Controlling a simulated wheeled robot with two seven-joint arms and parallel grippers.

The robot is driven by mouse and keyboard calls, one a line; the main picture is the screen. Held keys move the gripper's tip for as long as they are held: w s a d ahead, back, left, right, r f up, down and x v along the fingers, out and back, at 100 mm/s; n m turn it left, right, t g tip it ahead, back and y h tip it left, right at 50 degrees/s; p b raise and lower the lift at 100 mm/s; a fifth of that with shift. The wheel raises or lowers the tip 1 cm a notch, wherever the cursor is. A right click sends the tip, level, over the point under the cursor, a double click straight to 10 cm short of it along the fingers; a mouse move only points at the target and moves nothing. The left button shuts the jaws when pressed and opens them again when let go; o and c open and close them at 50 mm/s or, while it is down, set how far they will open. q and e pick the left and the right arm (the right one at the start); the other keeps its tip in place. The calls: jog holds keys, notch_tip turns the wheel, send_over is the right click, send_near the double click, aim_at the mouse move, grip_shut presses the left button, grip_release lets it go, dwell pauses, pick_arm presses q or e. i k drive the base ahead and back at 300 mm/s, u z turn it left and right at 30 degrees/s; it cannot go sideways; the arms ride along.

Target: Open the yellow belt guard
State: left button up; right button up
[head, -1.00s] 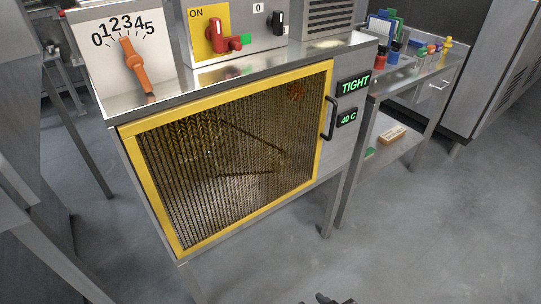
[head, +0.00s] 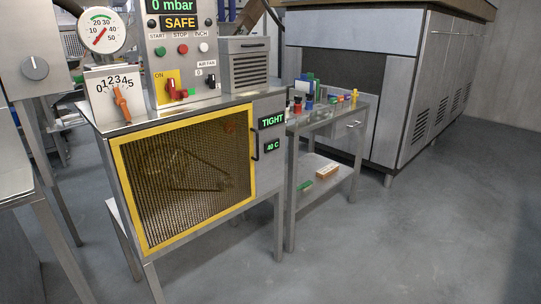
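The yellow belt guard (head: 250,190) is a yellow-framed mesh door on the front of the steel machine. It looks shut, flush with the cabinet front. A dark belt shows dimly behind the mesh. A black vertical handle (head: 255,143) sits near the upper right edge of the frame. Neither of my grippers is in the head view now.
Above the guard are a 0–5 dial with an orange pointer (head: 121,105), a red switch (head: 172,88) and an air fan box (head: 244,64). Displays read TIGHT (head: 272,120), 40 C and SAFE. A side table (head: 345,113) holds small coloured items. Floor in front is clear.

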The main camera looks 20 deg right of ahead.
aim_at(114, 143)
jog(key=z, duration=0.6)
jog(key=i, duration=0.75)
jog(key=z, duration=0.4)
jog(key=i, duration=1)
jog(key=u, duration=0.55)
